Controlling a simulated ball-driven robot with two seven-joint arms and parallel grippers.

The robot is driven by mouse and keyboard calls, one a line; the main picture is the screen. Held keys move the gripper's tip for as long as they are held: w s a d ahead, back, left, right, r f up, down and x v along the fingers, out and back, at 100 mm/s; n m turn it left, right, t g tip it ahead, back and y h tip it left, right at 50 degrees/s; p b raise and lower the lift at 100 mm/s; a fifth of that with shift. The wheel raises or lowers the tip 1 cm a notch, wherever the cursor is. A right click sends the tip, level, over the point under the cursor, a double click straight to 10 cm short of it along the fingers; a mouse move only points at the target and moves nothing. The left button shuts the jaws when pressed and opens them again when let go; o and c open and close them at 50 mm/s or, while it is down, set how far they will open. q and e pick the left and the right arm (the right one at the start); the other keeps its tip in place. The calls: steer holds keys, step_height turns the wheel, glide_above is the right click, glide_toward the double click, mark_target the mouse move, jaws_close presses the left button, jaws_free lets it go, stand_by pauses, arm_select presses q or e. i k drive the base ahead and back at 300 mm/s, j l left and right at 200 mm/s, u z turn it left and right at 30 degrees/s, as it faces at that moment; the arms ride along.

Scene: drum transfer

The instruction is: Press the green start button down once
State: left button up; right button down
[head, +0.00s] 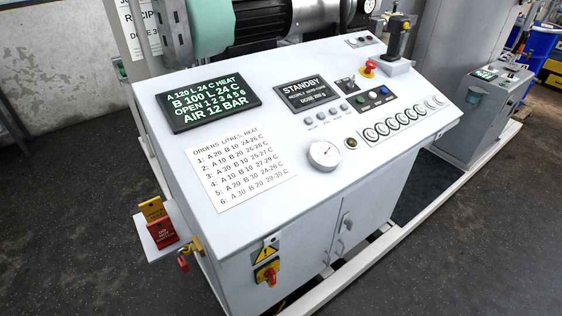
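A small green button (361,99) sits at the left end of a dark strip on the sloped white console (250,135). At this size I cannot tell whether the green button is up or pressed. A display reading STANDBY (302,92) is to the left of the strip. Neither of my grippers is in view.
A joystick (398,38) and a red mushroom button (369,67) stand up behind the strip. An order sheet (240,167) lies flat at the left. Nothing covers the strip.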

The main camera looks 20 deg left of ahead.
mark_target(360, 100)
steer(key=k+j, duration=0.1)
steer(key=j, duration=0.4)
steer(key=k+j+z, duration=0.1)
steer(key=j, duration=0.35)
steer(key=k+j, duration=0.1)
steer(key=j, duration=0.35)
steer(key=j+z, duration=0.05)
